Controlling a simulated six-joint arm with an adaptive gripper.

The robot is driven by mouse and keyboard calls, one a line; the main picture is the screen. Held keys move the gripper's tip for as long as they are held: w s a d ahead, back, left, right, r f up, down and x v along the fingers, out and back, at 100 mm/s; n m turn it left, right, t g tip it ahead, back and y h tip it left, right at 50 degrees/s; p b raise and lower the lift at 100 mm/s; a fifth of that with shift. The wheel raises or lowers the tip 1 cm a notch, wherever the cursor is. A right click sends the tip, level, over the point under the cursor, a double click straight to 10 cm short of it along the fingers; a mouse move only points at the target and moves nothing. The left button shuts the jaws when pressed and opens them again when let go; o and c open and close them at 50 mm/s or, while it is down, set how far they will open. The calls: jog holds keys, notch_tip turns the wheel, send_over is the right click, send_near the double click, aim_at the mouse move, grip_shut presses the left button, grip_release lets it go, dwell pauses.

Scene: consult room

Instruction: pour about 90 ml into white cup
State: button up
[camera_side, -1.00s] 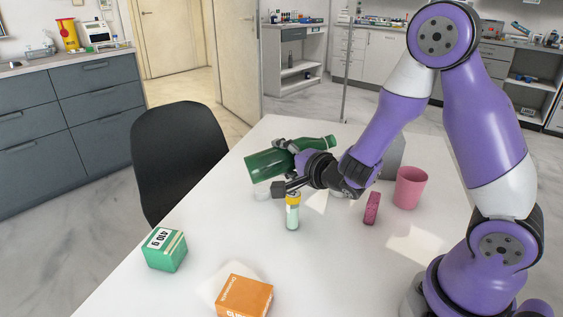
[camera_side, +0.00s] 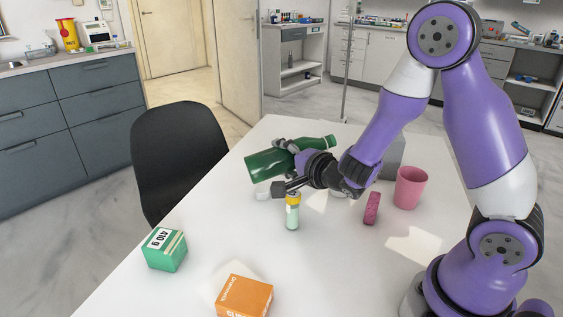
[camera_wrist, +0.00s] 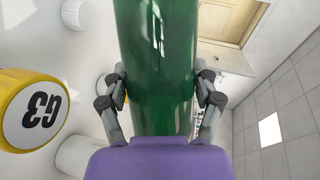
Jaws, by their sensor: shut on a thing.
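My gripper (camera_side: 290,160) is shut on a green bottle (camera_side: 262,167), holding it above the table. The bottle lies nearly level, its neck up to the right and its base to the left. In the wrist view the green bottle (camera_wrist: 155,65) fills the middle between the fingers. A small white round thing (camera_side: 262,191) stands below the bottle in the side view. The wrist view shows white round vessels at upper left (camera_wrist: 75,14) and lower left (camera_wrist: 78,155); I cannot tell which is the white cup. No liquid stream is visible.
A yellow-capped vial (camera_side: 292,212) stands just below my gripper; its cap (camera_wrist: 33,110) reads G3. A pink cup (camera_side: 410,188) and a dark pink block (camera_side: 371,208) stand to the right. A green box (camera_side: 165,250) and an orange box (camera_side: 245,297) are at the front. A grey box (camera_side: 392,158) is behind my arm.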

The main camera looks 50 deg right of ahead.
aim_at(306, 143)
jog(key=shift+w+a+r, duration=0.1)
jog(key=shift+a+r, duration=0.05)
jog(key=shift+r, duration=0.2)
jog(key=shift+r+n+h+b, duration=0.15)
jog(key=shift+n+h+b, duration=0.15)
jog(key=shift+n+b, duration=0.15)
jog(key=d+f+n+g+h, duration=0.1)
jog(key=s+d+f+n+h+b, duration=0.1)
jog(key=n, duration=0.1)
jog(key=shift+f+g, duration=0.35)
jog(key=shift+g, duration=0.05)
jog(key=r, duration=0.1)
jog(key=r+n+g+h+b, duration=0.1)
jog(key=r, duration=0.1)
jog(key=s+d+r+n+h+b, duration=0.1)
jog(key=shift+d+r+g, duration=0.1)
jog(key=shift+r+g, duration=0.2)
jog(key=shift+r, duration=0.1)
jog(key=shift+d+n+g+h, duration=0.1)
jog(key=shift+n+g+h, duration=0.2)
jog(key=shift+n, duration=0.55)
jog(key=shift+s+d+r+b, duration=0.1)
jog(key=shift+r+b, duration=0.2)
jog(key=shift+s+n+h, duration=0.1)
jog(key=shift+n+h, duration=0.4)
jog(key=shift+n, duration=0.1)
jog(key=shift+s+d+f+n+g+b, duration=0.15)
jog(key=shift+d+f+n+g+b, duration=0.15)
jog(key=shift+n+g+b, duration=0.3)
